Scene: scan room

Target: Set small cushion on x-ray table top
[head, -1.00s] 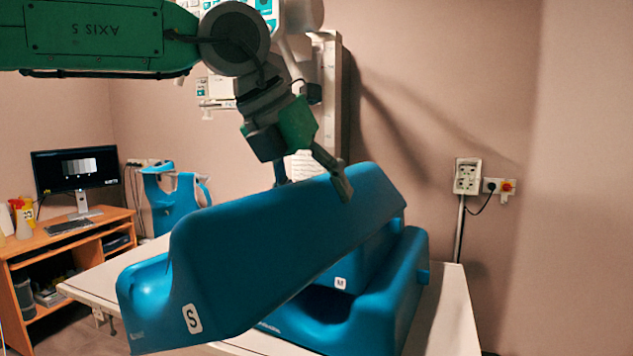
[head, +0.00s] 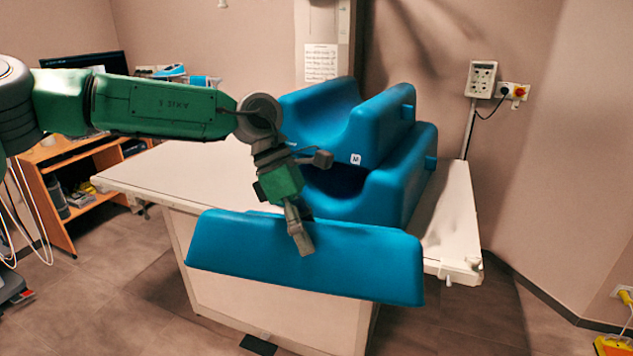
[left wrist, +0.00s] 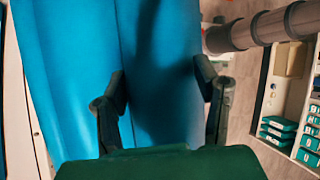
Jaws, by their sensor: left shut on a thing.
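The small blue cushion (head: 365,262) hangs in front of the near long edge of the x-ray table top (head: 165,182), roughly level, its long side facing me. My left gripper (head: 299,236) comes down from above and is shut on the cushion's upper wall. In the left wrist view the blue cushion (left wrist: 160,85) lies between the two fingers. Whether the cushion touches the table edge cannot be told. My right gripper is not in view.
A blue cushion marked M (head: 386,128) sits stacked on another blue cushion (head: 405,180) at the table's right half. The left part of the table top is clear. A wooden desk (head: 75,150) stands at the left.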

